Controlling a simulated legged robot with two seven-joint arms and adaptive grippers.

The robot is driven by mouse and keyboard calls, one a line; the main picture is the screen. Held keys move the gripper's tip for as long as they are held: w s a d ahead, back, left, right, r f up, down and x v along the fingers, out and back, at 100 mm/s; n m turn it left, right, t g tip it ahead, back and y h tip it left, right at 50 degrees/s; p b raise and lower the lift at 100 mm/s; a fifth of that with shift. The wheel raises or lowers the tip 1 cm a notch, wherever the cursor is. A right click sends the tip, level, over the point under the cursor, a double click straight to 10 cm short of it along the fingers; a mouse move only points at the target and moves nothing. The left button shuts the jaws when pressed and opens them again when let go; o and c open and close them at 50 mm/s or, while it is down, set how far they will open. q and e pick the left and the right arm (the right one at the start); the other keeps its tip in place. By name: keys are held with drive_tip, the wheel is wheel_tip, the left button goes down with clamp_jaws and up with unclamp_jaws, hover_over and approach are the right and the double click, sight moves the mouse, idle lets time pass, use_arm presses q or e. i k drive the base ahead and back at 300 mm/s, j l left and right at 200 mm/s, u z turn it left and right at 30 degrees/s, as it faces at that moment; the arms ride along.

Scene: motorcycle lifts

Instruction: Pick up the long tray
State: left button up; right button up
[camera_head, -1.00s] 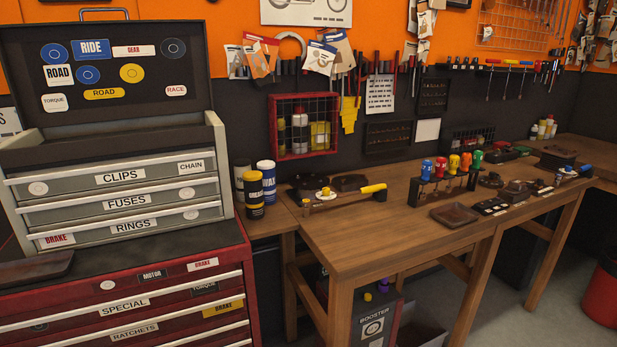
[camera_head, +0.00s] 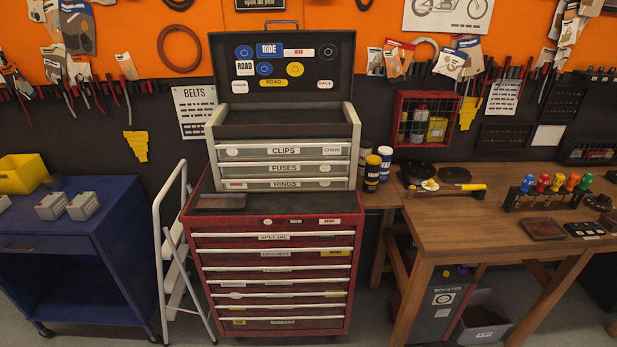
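A dark, shallow, elongated tray (camera_head: 221,201) lies on the left part of the black top of the red tool chest (camera_head: 270,259), in front of the grey toolbox (camera_head: 286,151). A second shallow brown tray (camera_head: 542,228), more square in shape, lies near the front edge of the wooden workbench (camera_head: 465,225) on the right. The frames do not label either one as the long tray. Neither of my grippers is in view.
A white folding step ladder (camera_head: 172,245) leans left of the chest, beside a blue cart (camera_head: 75,245) with a yellow bin (camera_head: 22,174). Cans (camera_head: 372,173) stand right of the toolbox. A grey bin (camera_head: 482,325) sits under the workbench. Floor shows in front.

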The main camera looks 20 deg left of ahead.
sight(229, 202)
drive_tip(key=u, duration=0.4)
drive_tip(key=j+u, duration=0.15)
drive_tip(key=u, duration=0.7)
drive_tip(key=i+j, duration=0.05)
